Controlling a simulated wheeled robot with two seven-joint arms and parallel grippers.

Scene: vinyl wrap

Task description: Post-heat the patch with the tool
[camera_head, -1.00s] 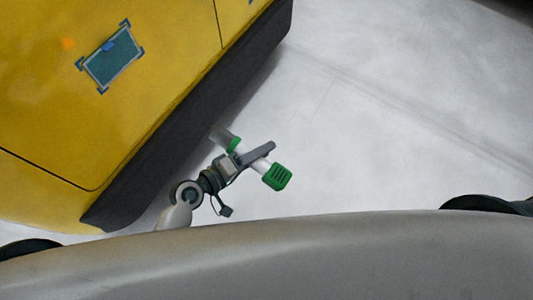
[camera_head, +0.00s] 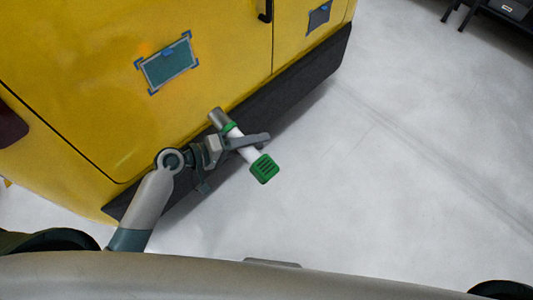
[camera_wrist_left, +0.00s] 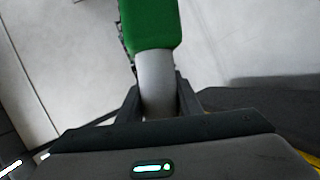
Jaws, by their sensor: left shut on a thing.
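The patch (camera_head: 168,66) is a grey-teal rectangle with blue corner marks and a blue tab on the yellow car's side. An orange glow shows on the yellow panel just off its upper left corner. My left gripper (camera_head: 238,143) is shut around the white body of the heat tool (camera_head: 264,168), which has a green end and a grey nozzle. The nozzle points up and left, toward the yellow side, apart from the patch and below it. In the left wrist view the tool (camera_wrist_left: 152,75) sits between the fingers. My right gripper is not in view.
The yellow vehicle (camera_head: 100,110) fills the upper left, with a dark lower sill (camera_head: 310,75). A second dark patch (camera_head: 319,15) is on the panel farther right. A black table (camera_head: 500,12) stands at the upper right. The pale floor (camera_head: 400,160) is clear.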

